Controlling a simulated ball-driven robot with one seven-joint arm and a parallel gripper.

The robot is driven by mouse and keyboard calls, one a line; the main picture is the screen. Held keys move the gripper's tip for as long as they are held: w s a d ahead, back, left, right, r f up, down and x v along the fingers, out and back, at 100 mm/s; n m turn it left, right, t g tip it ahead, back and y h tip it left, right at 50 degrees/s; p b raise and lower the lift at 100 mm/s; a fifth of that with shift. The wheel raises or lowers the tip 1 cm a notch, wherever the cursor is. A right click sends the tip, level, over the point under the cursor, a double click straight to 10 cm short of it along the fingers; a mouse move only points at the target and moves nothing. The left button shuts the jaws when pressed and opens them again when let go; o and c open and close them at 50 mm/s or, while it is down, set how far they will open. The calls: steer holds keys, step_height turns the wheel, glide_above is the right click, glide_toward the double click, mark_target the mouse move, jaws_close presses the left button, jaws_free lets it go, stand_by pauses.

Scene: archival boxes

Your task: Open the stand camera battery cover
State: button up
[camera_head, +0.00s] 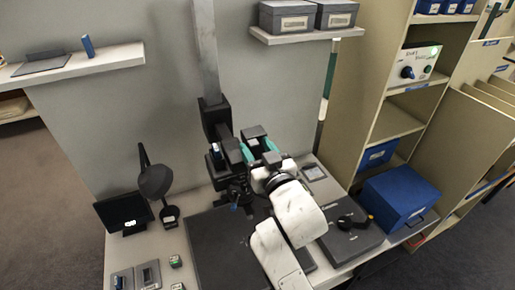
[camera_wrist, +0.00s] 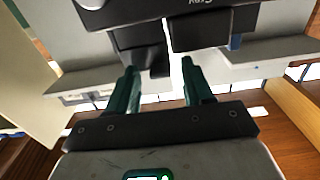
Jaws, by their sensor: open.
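The stand camera (camera_head: 228,152) is a black body on a grey vertical column above the desk. In the wrist view its black body (camera_wrist: 115,14) fills the top edge, with a block hanging from its underside. My gripper (camera_head: 257,148) is beside the camera, its teal fingers pointing at it. In the wrist view my gripper (camera_wrist: 160,67) is open, with the two fingers apart. The fingertips reach close to the hanging block, and I cannot tell whether they touch it. Nothing is clearly held. I cannot make out which part is the battery cover; my arm hides part of the camera.
The desk below holds a dark mat (camera_head: 212,240), a small monitor (camera_head: 124,212), a lamp (camera_head: 156,182) and a grey device (camera_head: 350,238) at right. A blue box (camera_head: 400,195) stands on the right. Grey boxes (camera_head: 286,17) sit on a wall shelf above. The column stands close by.

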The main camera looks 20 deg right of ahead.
jaws_close()
stand_by(0.3)
steer(key=shift+r+m, duration=0.1)
steer(key=shift+m, duration=0.2)
steer(key=d+m+b, duration=0.2)
steer(key=d+m, duration=0.2)
steer(key=m, duration=0.6)
steer(key=d+r+m+b, duration=0.1)
steer(key=d+m, duration=0.3)
steer(key=m, duration=0.6)
steer(key=shift+d+r+b, duration=0.15)
steer(key=shift+r+b, duration=0.1)
steer(key=shift+b, duration=0.1)
stand_by(0.4)
